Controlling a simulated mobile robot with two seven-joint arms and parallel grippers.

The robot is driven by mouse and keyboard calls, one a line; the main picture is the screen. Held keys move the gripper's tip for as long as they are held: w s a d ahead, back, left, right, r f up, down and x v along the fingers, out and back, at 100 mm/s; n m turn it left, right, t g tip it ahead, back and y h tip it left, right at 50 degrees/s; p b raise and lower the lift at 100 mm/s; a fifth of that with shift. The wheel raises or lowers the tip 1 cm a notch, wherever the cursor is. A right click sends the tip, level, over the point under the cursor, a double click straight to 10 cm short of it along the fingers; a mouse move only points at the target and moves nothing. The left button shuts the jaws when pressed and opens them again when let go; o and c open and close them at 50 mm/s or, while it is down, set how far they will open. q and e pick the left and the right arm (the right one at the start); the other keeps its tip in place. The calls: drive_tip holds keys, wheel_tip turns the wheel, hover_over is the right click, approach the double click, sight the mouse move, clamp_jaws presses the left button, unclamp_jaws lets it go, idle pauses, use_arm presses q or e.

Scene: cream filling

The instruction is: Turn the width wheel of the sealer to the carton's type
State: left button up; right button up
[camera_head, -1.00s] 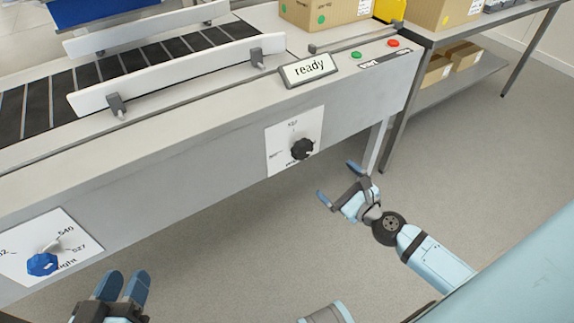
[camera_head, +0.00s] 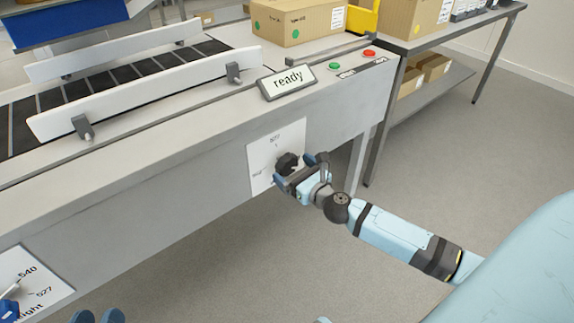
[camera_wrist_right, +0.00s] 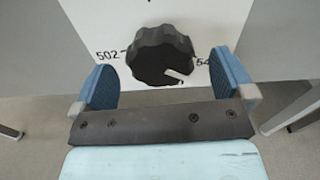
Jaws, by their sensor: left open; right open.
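The black width wheel (camera_head: 287,162) sits on a white dial plate (camera_head: 262,158) on the sealer's front panel. In the right wrist view the wheel (camera_wrist_right: 162,55) has a white mark at its lower right, toward a partly hidden label starting 54; 502 stands at its left. My right gripper (camera_head: 293,172) is open at the wheel, with its fingers on either side in the wrist view; contact is unclear. My left gripper (camera_head: 97,316) is open, only its fingertips showing at the bottom edge. A carton (camera_head: 300,20) with green dots stands on the sealer; its print is too small to read.
The blue height wheel (camera_head: 8,310) is cut off at the lower left. A "ready" display (camera_head: 286,82), a green button (camera_head: 334,66) and a red button (camera_head: 369,54) sit on the sealer's top. A table (camera_head: 440,42) with cartons stands at right.

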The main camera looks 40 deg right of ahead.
sight(290, 166)
drive_tip(key=w, duration=0.2)
drive_tip(key=shift+w+a, duration=0.1)
drive_tip(key=shift+w, duration=0.5)
use_arm(q)
drive_tip(key=shift+w+a+r+t, duration=0.1)
drive_tip(key=shift+w+t, duration=0.05)
drive_tip(key=shift+t, duration=0.15)
use_arm(e)
drive_tip(key=c, duration=0.9)
use_arm(q)
drive_tip(key=shift+r+m, duration=0.1)
drive_tip(key=shift+m, duration=0.2)
use_arm(e)
drive_tip(key=shift+r+n, duration=0.1)
drive_tip(key=shift+n, duration=0.2)
